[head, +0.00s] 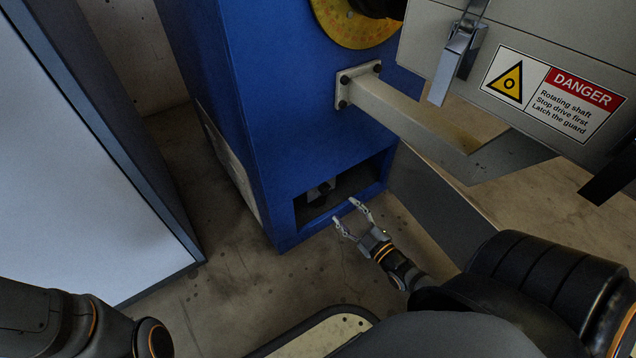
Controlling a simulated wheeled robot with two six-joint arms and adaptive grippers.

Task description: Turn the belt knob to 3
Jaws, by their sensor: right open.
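The belt knob seems to be inside the dark opening low in the blue machine cabinet (285,120). A small dark and grey part (322,190) shows in that opening, but it is too dim to tell its shape or setting. My right gripper (347,214) is open and empty, its two fingers pointing at the lower edge of the opening, just in front of it. I cannot tell whether the fingers touch the cabinet. My left arm shows at the lower left; its gripper is out of view.
A grey beam (410,118) juts from the cabinet to the right, above my right gripper. A grey guard box with a danger label (552,92) and a latch hangs at the upper right. A pale panel (70,170) stands left. Floor between is clear.

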